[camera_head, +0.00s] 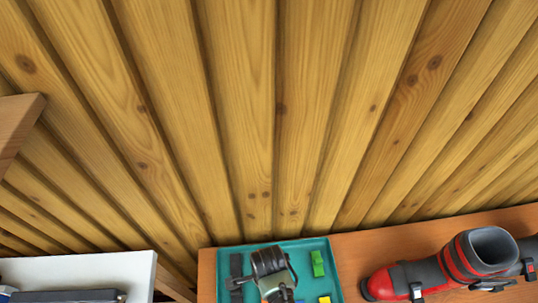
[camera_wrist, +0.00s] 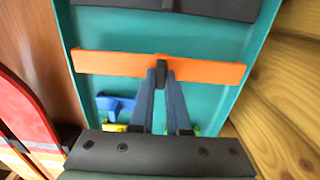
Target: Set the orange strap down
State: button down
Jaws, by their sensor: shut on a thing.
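The orange strap (camera_wrist: 105,63) lies straight across the picture in the wrist view, over the teal tray (camera_wrist: 225,100). My gripper (camera_wrist: 161,72) is shut on the middle of the strap, with its two fingers meeting there. The strap's ends stick out to both sides. I cannot tell whether the strap touches the tray floor or is held just above it. In the head view the teal tray (camera_head: 318,249) shows at the bottom, with my arm's end over it, and the strap is hidden.
The tray holds a blue piece (camera_wrist: 116,104), a green piece (camera_head: 318,263) and dark strips (camera_wrist: 215,8). A red and grey boot (camera_head: 440,265) stands on the wooden bench (camera_head: 385,243) to the right. A white surface (camera_head: 100,268) is at left. A plank wall rises behind.

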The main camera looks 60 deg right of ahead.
jog(key=shift+f, duration=0.9)
jog(key=shift+f, duration=0.15)
jog(key=c, duration=0.9)
grip_release()
notch_tip(320, 180, up, 12)
jog(key=p, duration=0.1)
jog(key=shift+r, duration=0.2)
